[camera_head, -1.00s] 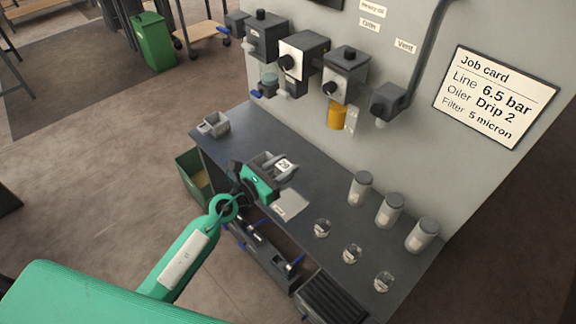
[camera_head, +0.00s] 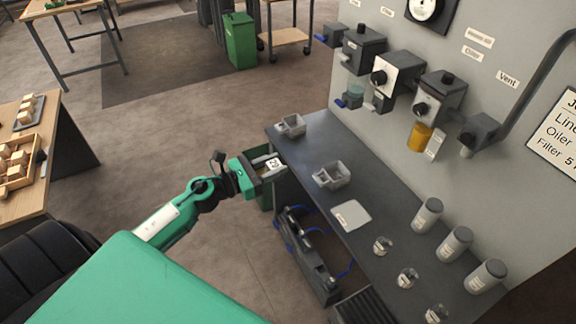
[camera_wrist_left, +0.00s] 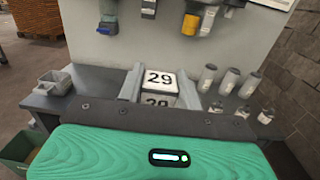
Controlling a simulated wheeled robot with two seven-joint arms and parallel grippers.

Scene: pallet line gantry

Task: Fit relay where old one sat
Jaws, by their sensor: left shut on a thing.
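My left gripper (camera_head: 268,168) is shut on a block labelled 29 (camera_head: 273,164) and holds it off the bench's near left edge. In the left wrist view the block (camera_wrist_left: 160,78) sits between the two grey fingers, its number facing the camera. A grey holder (camera_head: 331,176) stands on the bench to the right of the gripper and looks empty. A second grey holder (camera_head: 290,126) stands at the bench's far left end. I cannot tell from its label alone whether the block is the old relay or another. My right gripper is out of view.
A green bin (camera_head: 264,198) stands on the floor beside the bench, partly hidden by my gripper. A pale plate (camera_head: 351,215), lidded jars (camera_head: 427,214) and small glass pots (camera_head: 383,245) stand on the dark bench (camera_head: 375,195). Valve units (camera_head: 440,95) hang on the wall above.

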